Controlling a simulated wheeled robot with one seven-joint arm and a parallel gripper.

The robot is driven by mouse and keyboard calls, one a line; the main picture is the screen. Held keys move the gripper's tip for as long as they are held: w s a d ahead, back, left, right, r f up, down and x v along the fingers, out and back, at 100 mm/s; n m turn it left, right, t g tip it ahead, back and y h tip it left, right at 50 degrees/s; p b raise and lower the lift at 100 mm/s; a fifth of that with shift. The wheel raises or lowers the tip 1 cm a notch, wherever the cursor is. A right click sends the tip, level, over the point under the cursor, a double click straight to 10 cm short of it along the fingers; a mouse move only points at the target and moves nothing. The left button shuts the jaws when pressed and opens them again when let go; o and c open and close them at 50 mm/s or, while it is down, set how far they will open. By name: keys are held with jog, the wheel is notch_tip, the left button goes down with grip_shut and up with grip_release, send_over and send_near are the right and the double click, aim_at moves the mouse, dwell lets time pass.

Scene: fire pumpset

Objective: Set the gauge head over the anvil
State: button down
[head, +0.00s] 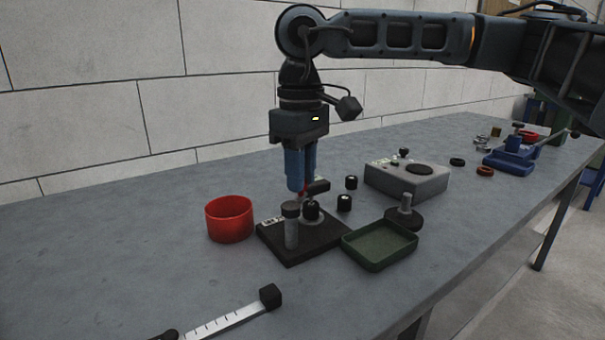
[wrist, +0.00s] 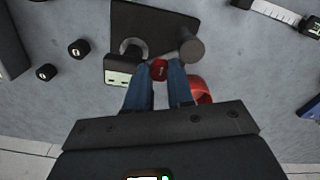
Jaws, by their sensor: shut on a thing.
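My gripper (head: 302,188) has blue fingers pointing down, shut on a small red piece that also shows between the fingertips in the wrist view (wrist: 159,70). A dark block (head: 318,186), which looks like the gauge head, sits close beside the fingertips; its pale face shows in the wrist view (wrist: 118,71). I cannot tell how the red piece joins it. Which of these is the anvil is unclear.
A red bowl (head: 229,219) stands left of the plate, a green tray (head: 380,246) right of it. A stemmed disc (head: 404,214), a grey box (head: 408,180) and small black parts (head: 344,202) stand nearby. A slide scale (head: 225,320) lies in front.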

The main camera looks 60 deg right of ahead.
dwell(0.3)
jog(key=c, duration=1)
grip_release()
notch_tip(320, 180, up, 8)
jog(key=shift+f+p, duration=0.1)
jog(key=shift+p, duration=0.55)
